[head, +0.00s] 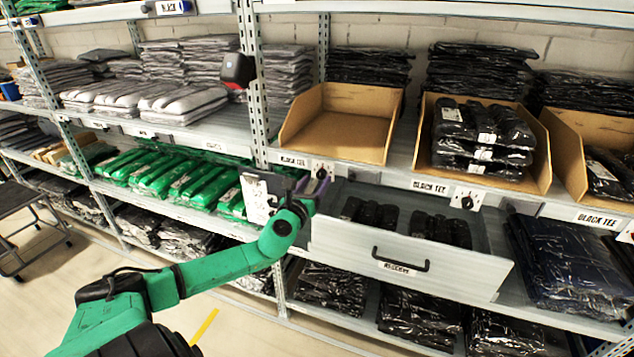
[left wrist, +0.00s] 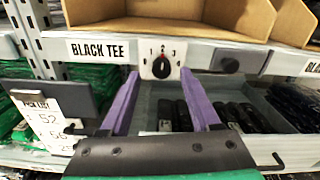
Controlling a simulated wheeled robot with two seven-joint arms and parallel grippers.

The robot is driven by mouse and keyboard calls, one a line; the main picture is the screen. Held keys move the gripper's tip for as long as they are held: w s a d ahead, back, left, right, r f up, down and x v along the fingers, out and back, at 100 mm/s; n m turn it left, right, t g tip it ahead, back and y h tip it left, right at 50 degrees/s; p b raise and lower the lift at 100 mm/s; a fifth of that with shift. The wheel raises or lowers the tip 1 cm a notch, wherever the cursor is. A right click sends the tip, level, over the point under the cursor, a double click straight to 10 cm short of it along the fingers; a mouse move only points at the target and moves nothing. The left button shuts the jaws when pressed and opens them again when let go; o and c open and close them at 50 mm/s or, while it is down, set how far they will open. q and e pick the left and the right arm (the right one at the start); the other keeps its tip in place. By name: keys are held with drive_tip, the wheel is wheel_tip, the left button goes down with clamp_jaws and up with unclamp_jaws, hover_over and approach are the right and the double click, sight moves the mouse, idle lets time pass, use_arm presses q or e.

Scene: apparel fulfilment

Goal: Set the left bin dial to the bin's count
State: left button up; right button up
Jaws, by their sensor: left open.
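The left bin (head: 340,133) is an open cardboard bin and looks empty inside. Its dial (head: 322,170) is a black knob on a white plate on the shelf edge beside a BLACK TEE label. In the left wrist view the dial (left wrist: 160,65) has the numbers 1 and 3 legible, and its knob points roughly straight up between them, with a red mark at the top. My left gripper (head: 313,190) is just below and in front of the dial. Its purple fingers (left wrist: 160,76) are open, one on each side below the knob, apparently not touching it. My right gripper is not in view.
The middle bin (head: 425,160) holds stacked black packs and has its own dial (head: 466,198). An open grey drawer (head: 340,240) with black packs lies below the left bin. A pick list (left wrist: 45,120) hangs left of the gripper. Green packs (head: 185,180) fill the left shelf.

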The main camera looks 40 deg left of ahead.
use_arm(q)
drive_tip(key=shift+x, duration=0.85)
drive_tip(key=shift+d, duration=0.1)
clamp_jaws()
